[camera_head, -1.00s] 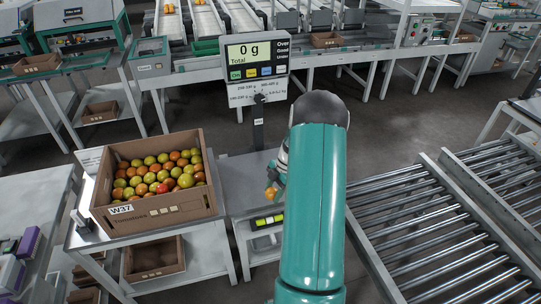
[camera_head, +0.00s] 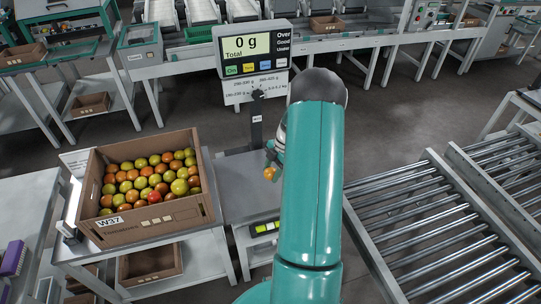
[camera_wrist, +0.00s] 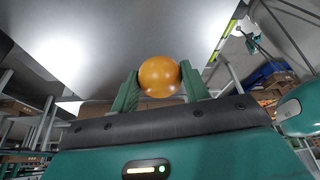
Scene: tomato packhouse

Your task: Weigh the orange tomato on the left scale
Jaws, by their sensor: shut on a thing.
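The orange tomato (camera_wrist: 159,76) is held between the two green fingers of my gripper (camera_wrist: 160,90) in the wrist view. In the head view the tomato (camera_head: 269,173) shows just left of my teal arm, and my gripper (camera_head: 274,158) is mostly hidden behind that arm. It is held over or near the grey scale stand (camera_head: 238,170); the exact height cannot be told. The scale display (camera_head: 256,47) on a post reads 0 g. A second scale is not clearly visible.
A cardboard box (camera_head: 150,228) marked W37, full of red, orange and green tomatoes, stands on the table left of the scale. A roller conveyor (camera_head: 430,240) lies on the right. Grey benches with machines stand behind. Open floor lies between.

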